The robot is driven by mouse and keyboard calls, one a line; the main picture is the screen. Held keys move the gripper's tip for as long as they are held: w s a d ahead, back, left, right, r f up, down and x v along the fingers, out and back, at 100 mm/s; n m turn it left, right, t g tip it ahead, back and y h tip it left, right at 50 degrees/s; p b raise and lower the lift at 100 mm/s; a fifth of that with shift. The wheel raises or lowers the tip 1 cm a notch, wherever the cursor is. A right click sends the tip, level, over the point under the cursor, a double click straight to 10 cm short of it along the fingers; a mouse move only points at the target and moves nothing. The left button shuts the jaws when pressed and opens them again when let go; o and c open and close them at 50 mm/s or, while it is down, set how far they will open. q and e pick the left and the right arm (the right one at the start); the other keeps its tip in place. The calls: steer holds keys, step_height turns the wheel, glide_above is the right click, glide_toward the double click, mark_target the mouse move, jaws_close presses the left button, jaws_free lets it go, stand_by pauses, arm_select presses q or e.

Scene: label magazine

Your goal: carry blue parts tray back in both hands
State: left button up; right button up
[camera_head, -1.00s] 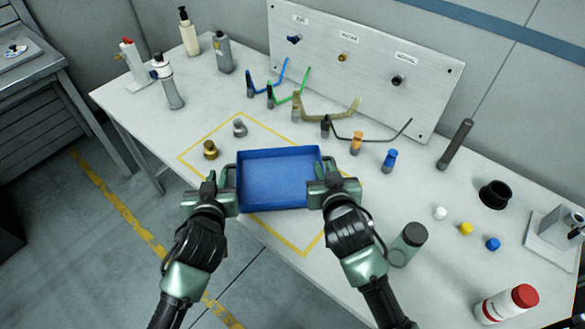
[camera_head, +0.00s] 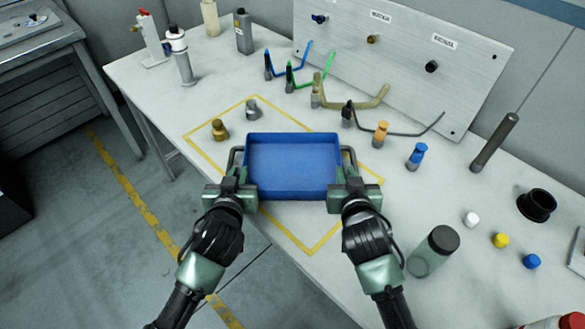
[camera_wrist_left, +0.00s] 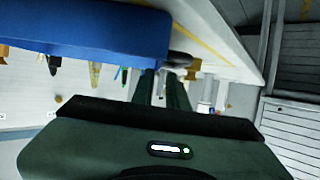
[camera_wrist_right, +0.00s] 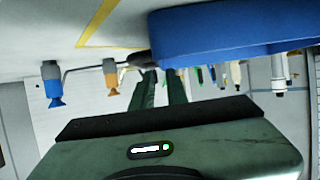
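The blue parts tray (camera_head: 292,193) is upright and looks empty, with a dark handle on each short side. It appears over the yellow-outlined area of the table; I cannot tell whether it touches the tabletop. My left gripper (camera_head: 237,172) is at the left handle and my right gripper (camera_head: 349,172) at the right handle. Both look shut on the handles. In the left wrist view the tray wall (camera_wrist_left: 90,28) is beside the fingers, which close around the handle end (camera_wrist_left: 179,60). The right wrist view shows the tray (camera_wrist_right: 225,32) and right handle (camera_wrist_right: 138,58) likewise.
The yellow outline (camera_head: 213,165) is on the white table (camera_head: 470,185). Bent tools with coloured rods (camera_head: 345,101) and a labelled panel (camera_head: 400,60) are behind. A grey-green jar (camera_head: 432,256) stands close to my right arm.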

mark_target(244, 159)
arm_select(q)
steer(key=shift+w, duration=0.1)
arm_select(e)
steer(key=shift+w, duration=0.1)
